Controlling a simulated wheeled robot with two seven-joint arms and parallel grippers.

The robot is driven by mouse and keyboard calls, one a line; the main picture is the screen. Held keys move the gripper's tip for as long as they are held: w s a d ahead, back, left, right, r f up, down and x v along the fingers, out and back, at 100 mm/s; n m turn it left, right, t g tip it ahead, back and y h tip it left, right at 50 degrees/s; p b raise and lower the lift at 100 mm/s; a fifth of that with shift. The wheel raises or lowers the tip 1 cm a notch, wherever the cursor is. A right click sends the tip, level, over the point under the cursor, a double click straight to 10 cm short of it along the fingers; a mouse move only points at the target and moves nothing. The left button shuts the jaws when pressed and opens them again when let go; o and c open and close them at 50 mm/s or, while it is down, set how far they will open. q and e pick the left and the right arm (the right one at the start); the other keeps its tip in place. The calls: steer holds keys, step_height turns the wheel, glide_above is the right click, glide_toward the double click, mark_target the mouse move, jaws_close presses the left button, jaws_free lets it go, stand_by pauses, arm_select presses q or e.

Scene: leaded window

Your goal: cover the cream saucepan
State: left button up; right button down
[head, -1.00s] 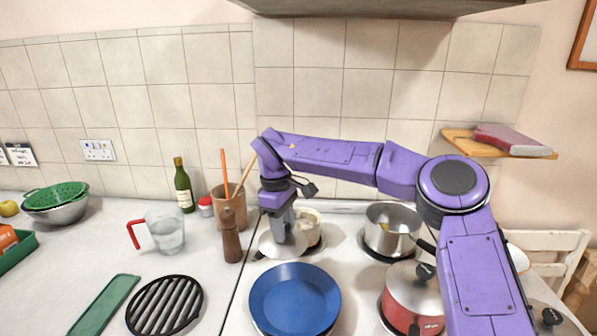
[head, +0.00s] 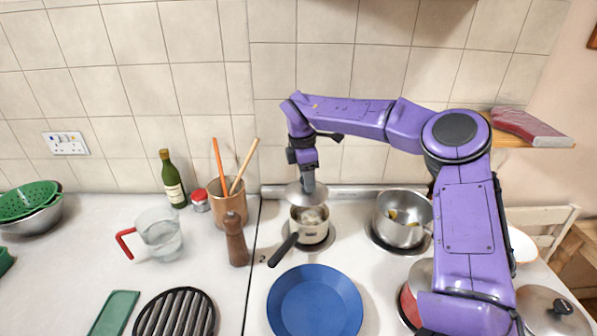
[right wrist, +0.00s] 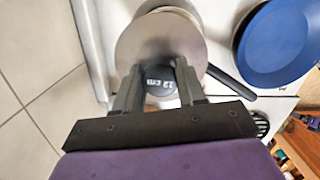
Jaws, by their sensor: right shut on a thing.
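The cream saucepan (head: 314,234) stands on the back left of the hob, with its dark handle pointing to the lower left. It is open, and some pale contents show inside. My right gripper (head: 308,183) is shut on the dark knob of a small steel lid (head: 296,196). The lid hangs above the saucepan's back edge, apart from it. In the right wrist view the fingers (right wrist: 160,90) grip the knob, which is marked "12 cm", and the lid (right wrist: 135,45) hides much of the pan below. My left gripper is not in view.
A steel saucepan (head: 396,233) stands right of the cream one, and a blue pan (head: 315,300) is in front. A red pot (head: 408,305) is partly behind my arm. A pepper mill (head: 236,243) and utensil pot (head: 228,205) stand left. Tiled wall (head: 300,75) closes the back.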

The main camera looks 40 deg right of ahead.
mark_target(311, 194)
steer(key=shift+s+f, duration=0.25)
steer(key=shift+s, duration=0.1)
steer(key=shift+s+a+f+b, duration=0.1)
steer(key=shift+s+f+b, duration=0.75)
steer(key=shift+s+f, duration=0.15)
steer(key=w+f+b, duration=0.2)
steer(key=shift+f, duration=0.4)
steer(key=shift+s+r, duration=0.4)
steer(key=shift+s, duration=0.15)
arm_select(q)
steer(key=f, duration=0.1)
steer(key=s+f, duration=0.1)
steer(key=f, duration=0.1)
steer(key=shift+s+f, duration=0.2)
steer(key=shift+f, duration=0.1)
arm_select(e)
steer(key=shift+w+f, duration=0.2)
steer(key=shift+w, duration=0.05)
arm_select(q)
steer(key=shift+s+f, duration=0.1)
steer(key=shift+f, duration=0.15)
arm_select(e)
steer(key=shift+s, duration=0.25)
arm_select(q)
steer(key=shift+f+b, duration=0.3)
steer(key=shift+b, duration=0.15)
arm_select(e)
steer(key=shift+w, duration=0.1)
